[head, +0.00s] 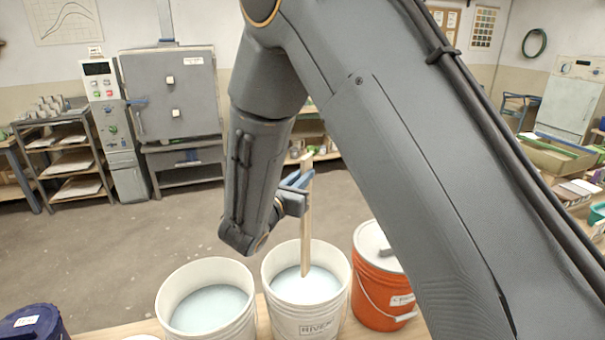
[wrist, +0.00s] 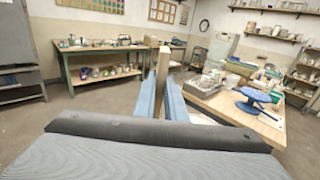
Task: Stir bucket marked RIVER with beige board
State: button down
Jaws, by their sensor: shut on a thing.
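The white bucket marked RIVER (head: 306,318) stands at the lower middle of the head view, holding pale blue liquid. The beige board (head: 307,220) is upright, with its lower end inside that bucket at the liquid. My gripper (head: 302,181) is shut on the upper part of the board, above the bucket rim. In the wrist view the board (wrist: 162,75) stands between the two blue fingers of my gripper (wrist: 161,98). How deep the board's lower end sits in the liquid is hard to tell.
Another white bucket (head: 207,312) with pale liquid stands just left. An orange bucket (head: 372,302) with a white lid stands right, partly behind my arm. A dark blue bucket (head: 34,325) is at the lower left. A kiln (head: 172,95) and shelves (head: 68,160) stand behind open floor.

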aim_at(302, 234)
jog(key=shift+f+b, duration=6.25)
jog(key=shift+f, duration=3.15)
